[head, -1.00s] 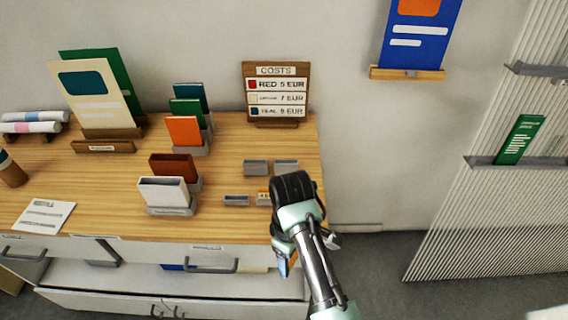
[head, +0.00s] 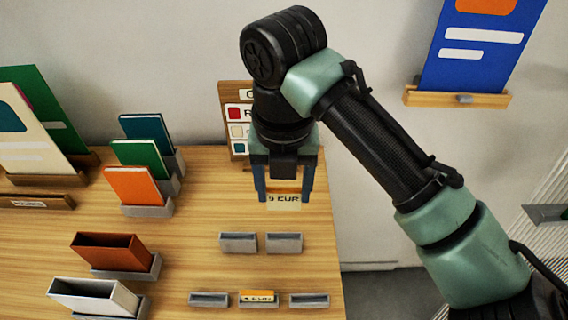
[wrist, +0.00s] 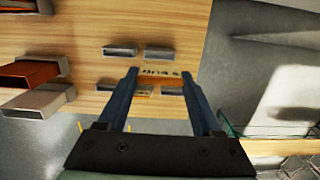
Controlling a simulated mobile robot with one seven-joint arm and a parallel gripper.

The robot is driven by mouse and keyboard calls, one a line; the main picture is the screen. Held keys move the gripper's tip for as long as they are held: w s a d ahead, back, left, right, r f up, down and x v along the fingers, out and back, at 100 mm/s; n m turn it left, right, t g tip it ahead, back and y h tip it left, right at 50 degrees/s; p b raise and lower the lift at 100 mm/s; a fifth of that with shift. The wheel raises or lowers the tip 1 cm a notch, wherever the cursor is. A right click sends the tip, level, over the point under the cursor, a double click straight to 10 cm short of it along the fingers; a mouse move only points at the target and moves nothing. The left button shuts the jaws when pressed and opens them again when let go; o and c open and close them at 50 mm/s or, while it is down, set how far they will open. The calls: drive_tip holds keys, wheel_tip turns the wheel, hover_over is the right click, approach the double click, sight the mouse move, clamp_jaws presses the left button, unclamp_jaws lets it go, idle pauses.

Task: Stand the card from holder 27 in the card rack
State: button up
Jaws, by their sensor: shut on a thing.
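My gripper (head: 283,190) is shut on a small cream and orange card (head: 284,201) printed "9 EUR", held upright above the table. The card also shows between the fingers in the wrist view (wrist: 159,74). Below are small grey holders: two in a back row, left (head: 238,243) and right (head: 284,243), both looking empty. In the front row, the left (head: 208,300) and right (head: 309,300) ones look empty. The middle one (head: 258,304) holds another orange-topped card (head: 258,295). No number 27 is readable, and I cannot tell which thing is the card rack.
A wooden price board (head: 237,95) stands behind my gripper, partly hidden. At left are teal, green and orange (head: 133,186) notebooks in grey stands, and brown (head: 107,250) and white (head: 92,295) boxes. A blue poster (head: 478,45) is on a wall ledge. Bare wood (head: 190,230) lies between.

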drive_tip(key=shift+s, duration=0.1)
drive_tip(key=shift+s+f+b, duration=0.15)
drive_tip(key=shift+f+b, duration=0.35)
drive_tip(key=shift+b, duration=0.05)
wheel_tip(320, 180, down, 7)
drive_tip(key=b, duration=0.6)
drive_tip(key=shift+r, duration=0.15)
idle(0.4)
idle(0.5)
drive_tip(key=shift+f, duration=0.6)
drive_tip(key=shift+f, duration=0.2)
drive_tip(key=shift+f+b, duration=0.35)
drive_tip(key=shift+f, duration=0.1)
